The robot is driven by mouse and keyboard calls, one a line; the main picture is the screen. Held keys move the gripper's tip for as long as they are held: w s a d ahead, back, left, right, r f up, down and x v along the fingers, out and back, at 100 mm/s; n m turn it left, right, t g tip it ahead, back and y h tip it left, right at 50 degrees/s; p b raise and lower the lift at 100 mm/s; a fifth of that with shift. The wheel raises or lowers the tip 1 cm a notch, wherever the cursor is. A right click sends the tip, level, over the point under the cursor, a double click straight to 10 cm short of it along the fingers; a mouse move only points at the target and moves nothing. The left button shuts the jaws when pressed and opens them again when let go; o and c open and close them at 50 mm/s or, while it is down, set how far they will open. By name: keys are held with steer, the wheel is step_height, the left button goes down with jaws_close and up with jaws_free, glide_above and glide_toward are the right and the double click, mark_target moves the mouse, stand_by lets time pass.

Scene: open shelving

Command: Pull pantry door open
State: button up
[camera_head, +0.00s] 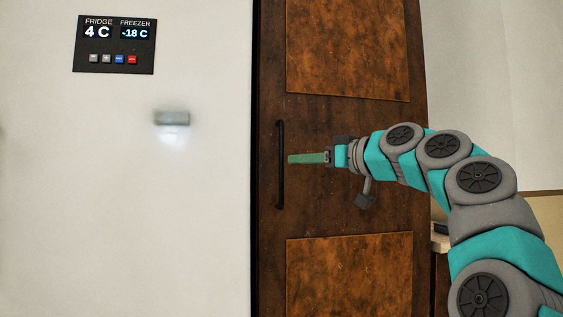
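The pantry door (350,215) is a tall dark brown wooden door with lighter panels above and below its middle. It looks closed, flush beside the white fridge. A black vertical bar handle (280,165) runs along its left side. My gripper (292,159) reaches in from the right, level with the middle of the handle. Its green fingers point left, and the tips end just right of the bar in the picture. I see no clear contact with the handle. The fingers overlap from this side, so their gap is hidden.
The white fridge front (120,220) fills the left, with a black display panel (115,45) and a small grey dispenser (172,118). A pale wall (490,80) stands to the right of the door. A counter edge (440,242) shows partly behind my arm.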

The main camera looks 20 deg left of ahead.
steer(key=shift+p+x, duration=1.3)
steer(key=shift+x, duration=2.1)
steer(key=shift+f, duration=0.1)
steer(key=shift+c, duration=0.3)
jaws_close()
